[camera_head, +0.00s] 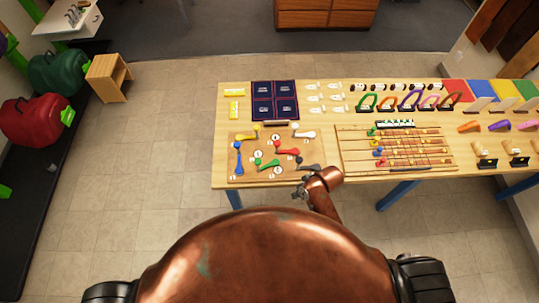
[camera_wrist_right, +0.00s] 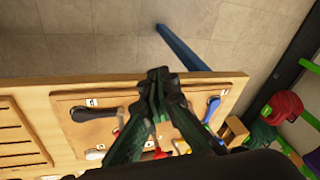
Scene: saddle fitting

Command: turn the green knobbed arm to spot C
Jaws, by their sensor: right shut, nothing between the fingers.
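The green knobbed arm (camera_head: 267,163) lies on the wooden board (camera_head: 240,174) near its front middle in the head view. White round markers sit near it, but their letters are too small to read, so I cannot tell which is spot C. My right gripper (camera_head: 300,193) is just off the board's front right corner, to the right of the green arm and apart from it. In the wrist view my right gripper (camera_wrist_right: 160,77) is shut and empty, with its fingers hiding the middle of the board. My left gripper is not in view.
Around the green arm are a blue arm (camera_head: 238,158), a yellow arm (camera_head: 247,136), a red arm (camera_head: 288,151), a white arm (camera_head: 304,134) and a dark grey arm (camera_head: 309,167). A wired bead board (camera_head: 348,158) stands to the right.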

